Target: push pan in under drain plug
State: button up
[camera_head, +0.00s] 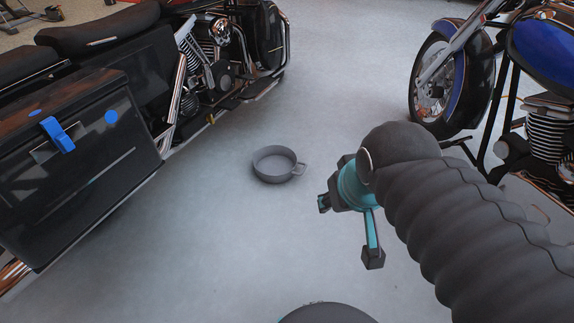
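A round grey pan (272,173) with a small loop handle on its right side sits upright on the floor. It stands apart from the black motorcycle (205,75) on the left, out in the open floor beside it. I cannot make out a drain plug under this motorcycle. My gripper (348,232), dark with teal parts, is to the right of the pan and nearer to me, not touching it. Its two fingertips are spread apart with nothing between them.
A black side case (75,165) with a blue latch juts out at the left. A blue motorcycle (540,50) stands at the right, its front wheel (435,85) at the upper right. The pale floor between the motorcycles is clear around the pan.

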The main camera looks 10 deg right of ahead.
aim_at(271, 164)
jog(key=k, duration=0.6)
jog(key=z, duration=0.45)
jog(key=i, duration=1.55)
jog(key=u, duration=0.6)
jog(key=i, duration=0.3)
jog(key=u, duration=0.25)
